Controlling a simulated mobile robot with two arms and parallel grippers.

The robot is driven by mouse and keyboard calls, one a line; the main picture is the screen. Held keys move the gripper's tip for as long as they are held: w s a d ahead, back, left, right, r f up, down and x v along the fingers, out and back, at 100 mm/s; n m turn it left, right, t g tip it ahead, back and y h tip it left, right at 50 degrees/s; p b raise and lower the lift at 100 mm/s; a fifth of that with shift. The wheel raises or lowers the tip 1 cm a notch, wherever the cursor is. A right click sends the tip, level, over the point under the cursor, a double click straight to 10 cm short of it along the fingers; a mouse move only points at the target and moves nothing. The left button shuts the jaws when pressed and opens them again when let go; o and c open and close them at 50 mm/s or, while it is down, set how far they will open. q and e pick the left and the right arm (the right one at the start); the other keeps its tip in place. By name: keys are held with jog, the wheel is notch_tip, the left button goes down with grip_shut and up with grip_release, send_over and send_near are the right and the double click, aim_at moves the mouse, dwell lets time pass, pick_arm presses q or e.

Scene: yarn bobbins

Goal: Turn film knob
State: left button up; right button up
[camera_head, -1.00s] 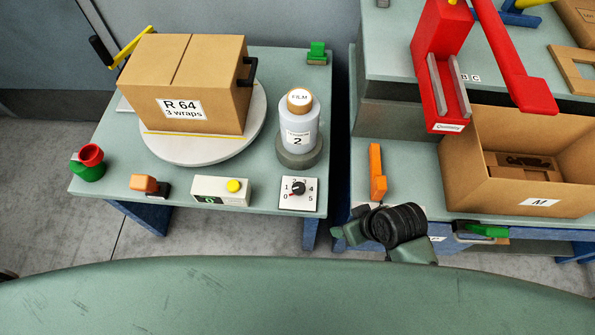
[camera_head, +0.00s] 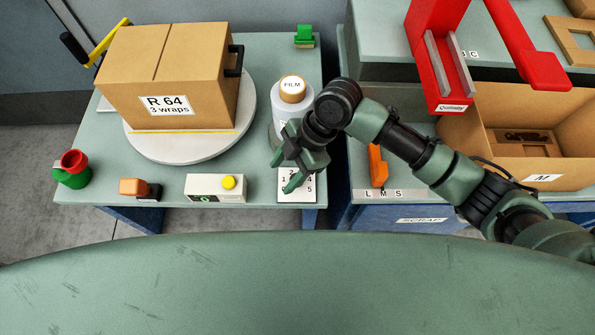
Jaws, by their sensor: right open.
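The film knob's white dial plate (camera_head: 304,196) lies at the front right corner of the left table, with some of its numbers showing. My right gripper (camera_head: 282,174) is open over the plate, its fingers covering the knob itself. I cannot tell whether the fingers touch the knob. The film roll (camera_head: 292,85), labelled FILM on its top, stands just behind the gripper, which partly covers its lower part. My left gripper is not in view.
A white block with a yellow button (camera_head: 228,182) is left of the dial. An orange tool (camera_head: 377,167), an open box marked M (camera_head: 572,170) and a red device (camera_head: 432,60) are on the right.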

jog(key=w+d+r+n+g+h, duration=0.1)
jog(key=w+d+r+n+h, duration=0.1)
jog(key=w+d+r+n, duration=0.3)
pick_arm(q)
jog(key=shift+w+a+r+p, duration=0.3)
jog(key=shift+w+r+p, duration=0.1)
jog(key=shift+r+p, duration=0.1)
pick_arm(e)
jog(key=shift+m, duration=0.7)
jog(key=x, duration=0.4)
jog(key=w+d+x, duration=0.1)
jog(key=x, duration=0.4)
jog(key=f+x, duration=0.1)
jog(key=x, duration=0.3)
jog(key=shift+w+d+f, duration=0.15)
jog(key=shift+w+d, duration=0.05)
jog(key=shift+w, duration=0.05)
grip_shut()
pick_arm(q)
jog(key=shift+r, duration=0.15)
